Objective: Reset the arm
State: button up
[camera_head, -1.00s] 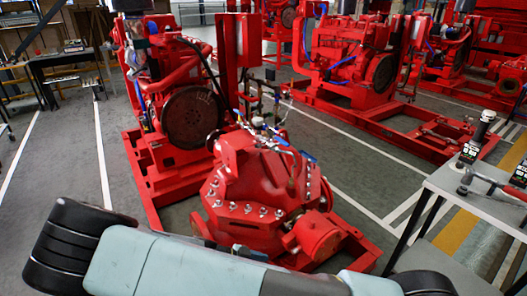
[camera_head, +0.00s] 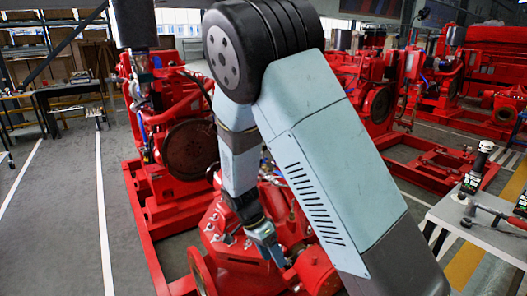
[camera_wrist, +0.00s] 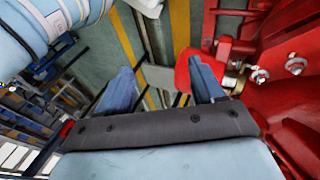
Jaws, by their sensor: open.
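My arm rises across the middle of the head view, bends at a black joint near the top and hangs down to my gripper (camera_head: 268,248) in front of the red pump. In the wrist view my gripper (camera_wrist: 160,82) shows two blue-grey fingers spread apart, with nothing between them. A red part of the pump (camera_wrist: 188,72) shows just beyond the right finger; I cannot tell whether they touch. The red pump (camera_head: 222,232) with its bolted casing stands below and around the gripper, partly hidden by my arm.
The red engine (camera_head: 185,145) stands behind the pump on a red base frame. A grey table (camera_head: 470,228) with tools stands at the right. More red pumpsets (camera_head: 375,85) stand behind. The grey floor at the left (camera_head: 70,210) is clear.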

jog(key=s+d+r+n+t+y, duration=0.1)
jog(key=d+r+n+y, duration=0.2)
jog(key=d+r, duration=0.5)
jog(key=d+r+n+t+y, duration=0.2)
jog(key=d+r, duration=0.1)
jog(key=r, duration=0.9)
jog(key=s+d+r+n+t, duration=0.5)
jog(key=s+d+r, duration=0.5)
jog(key=s+r, duration=0.2)
jog(key=shift+s+r+n+t, duration=0.3)
jog(key=shift+s, duration=0.05)
jog(key=shift+d, duration=0.1)
jog(key=shift+c, duration=0.3)
